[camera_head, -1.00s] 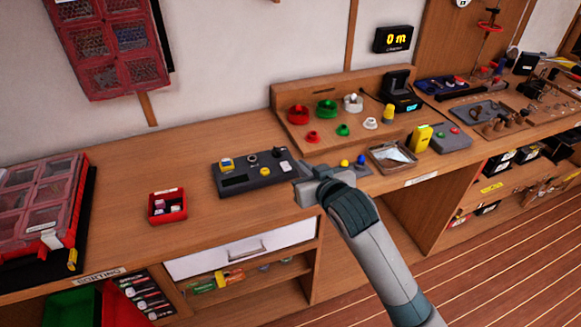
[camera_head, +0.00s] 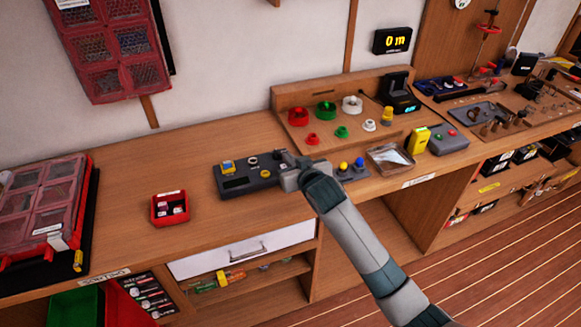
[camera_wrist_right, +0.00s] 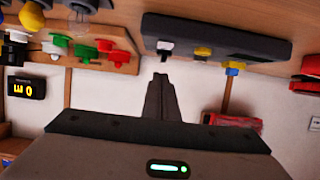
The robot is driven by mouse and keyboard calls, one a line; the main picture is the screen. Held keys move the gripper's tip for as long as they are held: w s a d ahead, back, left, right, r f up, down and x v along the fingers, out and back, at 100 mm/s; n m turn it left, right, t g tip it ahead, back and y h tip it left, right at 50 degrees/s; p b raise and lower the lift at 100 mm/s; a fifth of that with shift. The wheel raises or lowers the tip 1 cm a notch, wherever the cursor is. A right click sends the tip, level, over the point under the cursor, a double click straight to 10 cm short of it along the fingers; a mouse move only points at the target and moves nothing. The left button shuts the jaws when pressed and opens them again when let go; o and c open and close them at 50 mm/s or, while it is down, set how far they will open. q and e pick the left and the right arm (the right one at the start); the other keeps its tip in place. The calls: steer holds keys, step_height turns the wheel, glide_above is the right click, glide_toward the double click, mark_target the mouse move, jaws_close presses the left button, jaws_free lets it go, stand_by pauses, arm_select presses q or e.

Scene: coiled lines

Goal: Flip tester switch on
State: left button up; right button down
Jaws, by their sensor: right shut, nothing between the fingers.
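The tester is a dark grey box (camera_head: 236,187) on the bench, with a yellow piece at its left, a round knob in the middle and small controls on top. In the right wrist view the tester (camera_wrist_right: 258,42) shows above the fingers, with a white switch-like piece (camera_wrist_right: 165,46) near its end. My right gripper (camera_head: 285,160) is shut and empty at the tester's right end, covering part of it. Its fingertips (camera_wrist_right: 160,76) point at the white piece; whether they touch it I cannot tell. My left gripper is not in view.
A small red bin (camera_head: 169,208) stands left of the tester. A wooden stand (camera_head: 300,95) with red, green and white pegs is behind right. A small board with blue and yellow knobs (camera_head: 358,163) and a tray (camera_head: 390,159) lie to the right.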

mark_target(284, 165)
steer(key=f, duration=0.3)
steer(key=shift+s+d+p, duration=0.15)
steer(key=shift+s+p, duration=0.2)
steer(key=shift+f, duration=0.25)
steer(key=shift+s+f, duration=0.15)
steer(key=shift+f, duration=0.3)
steer(key=shift+r, duration=0.2)
steer(key=shift+r+p, duration=0.75)
steer(key=shift+p, duration=0.15)
